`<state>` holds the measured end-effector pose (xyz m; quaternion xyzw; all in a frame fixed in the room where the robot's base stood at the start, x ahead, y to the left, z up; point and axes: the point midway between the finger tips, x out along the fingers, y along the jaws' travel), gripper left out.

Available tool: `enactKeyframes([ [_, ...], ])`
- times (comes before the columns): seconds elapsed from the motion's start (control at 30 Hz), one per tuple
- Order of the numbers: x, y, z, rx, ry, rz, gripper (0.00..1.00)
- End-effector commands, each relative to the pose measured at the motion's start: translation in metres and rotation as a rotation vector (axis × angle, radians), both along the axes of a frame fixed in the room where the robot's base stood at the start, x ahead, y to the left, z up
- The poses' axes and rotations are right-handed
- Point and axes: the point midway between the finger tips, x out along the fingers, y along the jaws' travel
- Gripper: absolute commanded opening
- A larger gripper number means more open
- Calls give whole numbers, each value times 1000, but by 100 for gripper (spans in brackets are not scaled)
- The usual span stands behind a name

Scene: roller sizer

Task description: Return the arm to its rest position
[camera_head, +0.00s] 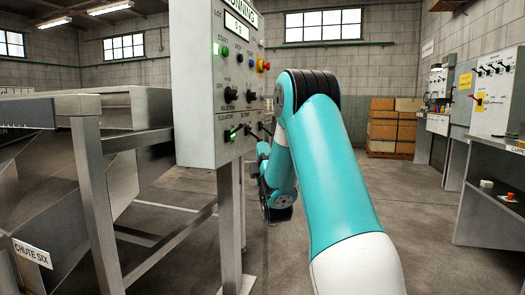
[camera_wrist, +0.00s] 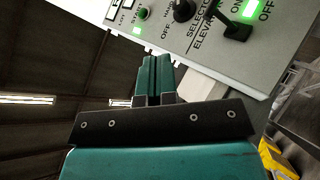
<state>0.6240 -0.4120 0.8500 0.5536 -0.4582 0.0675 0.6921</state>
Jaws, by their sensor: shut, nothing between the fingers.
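My arm, teal and white, reaches forward in the head view and bends down beside the control panel (camera_head: 203,150). My gripper shows in the wrist view (camera_wrist: 152,62), with its two teal fingers shut together and nothing between them. Its fingertips point at the panel face, which also shows in the wrist view (camera_wrist: 222,75); I cannot tell whether they touch it. A black lever switch (camera_wrist: 236,28) with a lit green lamp is up and to the right of the fingers. In the head view the fingers are hidden or too small to make out.
A metal machine with a "CHUTE SIX" label (camera_head: 32,253) fills the left. The panel stands on a metal post (camera_head: 229,225). Wooden crates (camera_head: 393,128) are at the back. A workbench with switch panels (camera_head: 497,92) is on the right. Open floor lies between my arm and the bench.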

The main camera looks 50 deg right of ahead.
Motion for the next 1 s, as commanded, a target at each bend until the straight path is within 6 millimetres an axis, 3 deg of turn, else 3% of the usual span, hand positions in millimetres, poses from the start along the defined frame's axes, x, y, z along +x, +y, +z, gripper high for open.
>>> enactKeyframes([
  [0.47, 2, 1, 0, 3, 1, 4, 0],
  [0.63, 24, 21, 0, 149, 43, 121, 0],
  [0.77, 60, 68, -9, 444, 149, 336, 0],
  [0.9, 84, 149, -32, 826, 328, 570, 0],
  [1.0, 82, 217, -51, 1092, 491, 696, 0],
])
